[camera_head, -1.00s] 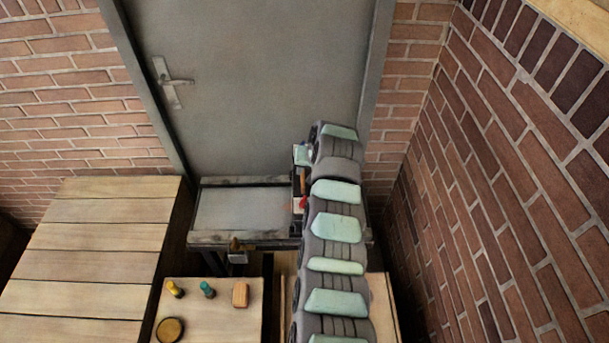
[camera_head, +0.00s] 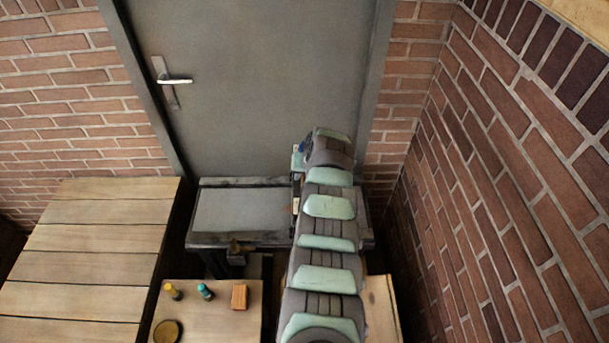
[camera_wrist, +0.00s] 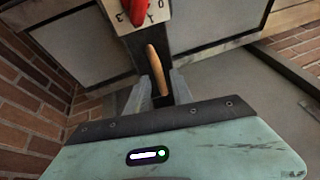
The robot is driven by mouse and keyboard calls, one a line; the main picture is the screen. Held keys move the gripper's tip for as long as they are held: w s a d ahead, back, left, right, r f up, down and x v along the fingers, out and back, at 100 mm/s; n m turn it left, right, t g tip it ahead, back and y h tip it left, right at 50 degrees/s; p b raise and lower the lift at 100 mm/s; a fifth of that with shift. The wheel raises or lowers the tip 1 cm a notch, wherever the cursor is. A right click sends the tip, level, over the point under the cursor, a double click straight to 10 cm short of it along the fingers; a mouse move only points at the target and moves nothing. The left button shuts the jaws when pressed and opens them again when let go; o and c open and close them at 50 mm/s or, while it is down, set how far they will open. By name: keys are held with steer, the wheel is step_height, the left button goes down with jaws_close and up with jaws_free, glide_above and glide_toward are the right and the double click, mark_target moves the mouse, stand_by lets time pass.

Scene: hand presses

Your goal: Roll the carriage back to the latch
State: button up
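The press bed, a grey plate in a dark frame (camera_head: 240,212), stands in front of the door in the head view. The carriage (camera_head: 296,187) is at its right part, mostly hidden behind my arm. In the wrist view the carriage shows a pale numbered dial plate (camera_wrist: 150,22), a red knob (camera_wrist: 136,10) and an upright wooden handle (camera_wrist: 156,68). My gripper (camera_wrist: 159,80) has its two grey fingers on either side of this handle. I cannot tell whether they touch it. The fingertips are hidden in the head view. I cannot identify the latch.
A small brown-knobbed fitting (camera_head: 236,247) sits on the bed's front edge. A side table (camera_head: 210,322) holds yellow and teal bottles, a wooden block (camera_head: 239,297) and a round tin (camera_head: 168,331). A plank table (camera_head: 80,260) stands left; a brick wall (camera_head: 500,180) is close on the right.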

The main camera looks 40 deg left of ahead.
jaws_close()
stand_by(1.1)
